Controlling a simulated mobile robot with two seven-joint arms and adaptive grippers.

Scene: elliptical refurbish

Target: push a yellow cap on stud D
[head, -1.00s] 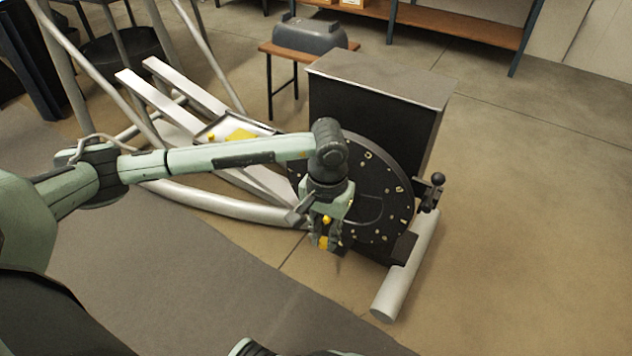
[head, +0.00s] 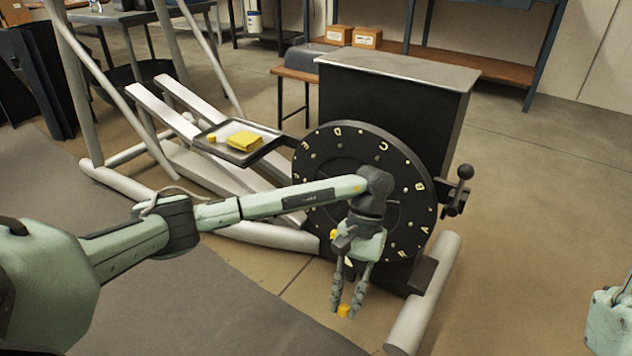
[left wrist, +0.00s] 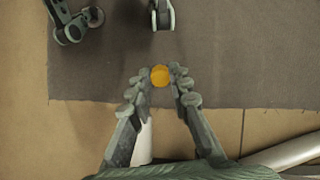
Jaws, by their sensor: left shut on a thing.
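My left gripper (head: 346,296) is shut on a yellow cap (head: 343,311), low in front of the black disc (head: 325,180) and apart from it. The left wrist view shows the gripper (left wrist: 160,78) with the round cap (left wrist: 160,75) between its fingertips. The disc carries pale letters and small studs around its rim. A letter near the top looks like D (head: 337,131); its stud is too small to make out surely. Another yellow spot (head: 333,234) shows beside the gripper's palm; I cannot tell what it sits on.
A tray (head: 262,151) left of the disc holds a yellow block (head: 244,141) and a small yellow piece (head: 212,139). A black lever (head: 458,190) sticks out right of the disc. A pale foot tube (head: 425,295) lies below.

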